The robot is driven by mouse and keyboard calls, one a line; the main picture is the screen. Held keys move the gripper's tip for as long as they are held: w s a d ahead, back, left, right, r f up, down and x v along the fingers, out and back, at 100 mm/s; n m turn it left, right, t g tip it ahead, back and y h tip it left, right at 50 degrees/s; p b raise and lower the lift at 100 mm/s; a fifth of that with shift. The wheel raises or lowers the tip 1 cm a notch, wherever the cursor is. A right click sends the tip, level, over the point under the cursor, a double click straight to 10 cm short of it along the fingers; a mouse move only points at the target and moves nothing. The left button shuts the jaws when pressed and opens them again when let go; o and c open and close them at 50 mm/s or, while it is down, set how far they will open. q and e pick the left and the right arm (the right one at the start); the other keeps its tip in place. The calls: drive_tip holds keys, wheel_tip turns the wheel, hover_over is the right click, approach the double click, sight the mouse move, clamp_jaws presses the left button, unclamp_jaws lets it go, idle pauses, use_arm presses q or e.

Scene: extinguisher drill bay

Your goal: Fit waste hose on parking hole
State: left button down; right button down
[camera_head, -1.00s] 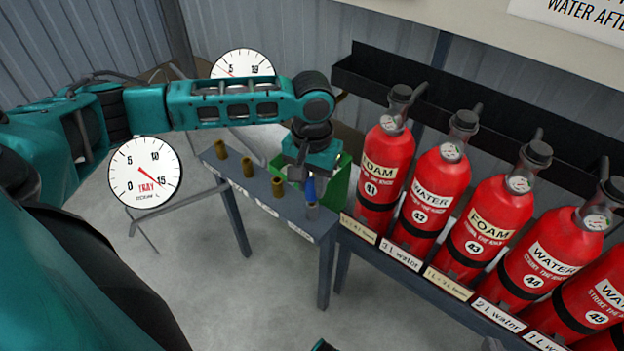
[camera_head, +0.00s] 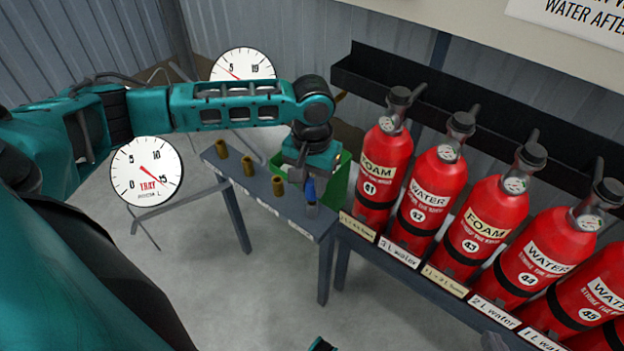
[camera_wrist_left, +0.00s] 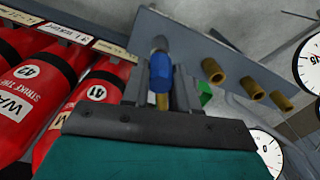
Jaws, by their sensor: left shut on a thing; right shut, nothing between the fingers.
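My left gripper (camera_head: 307,190) is shut on a blue hose end (camera_head: 311,190) above the near right part of a grey bench (camera_head: 300,222). In the left wrist view the blue hose end (camera_wrist_left: 160,72) sits between the fingers, with a grey tip (camera_wrist_left: 160,44) pointing to the bench top. The tip is at or very near the bench surface; I cannot tell whether it is in a hole. Several brass stubs stand in a row beside it, the nearest one (camera_head: 278,186) just left of the gripper.
Red extinguishers (camera_head: 431,200) stand in a rack close to the right of the gripper. A green container (camera_head: 338,185) is behind it. Round gauges (camera_head: 146,172) stand to the left. Open floor (camera_head: 235,300) lies in front of the bench.

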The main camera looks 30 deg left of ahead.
use_arm(q)
drive_tip(key=shift+f, duration=0.7)
drive_tip(key=c, duration=0.8)
unclamp_jaws()
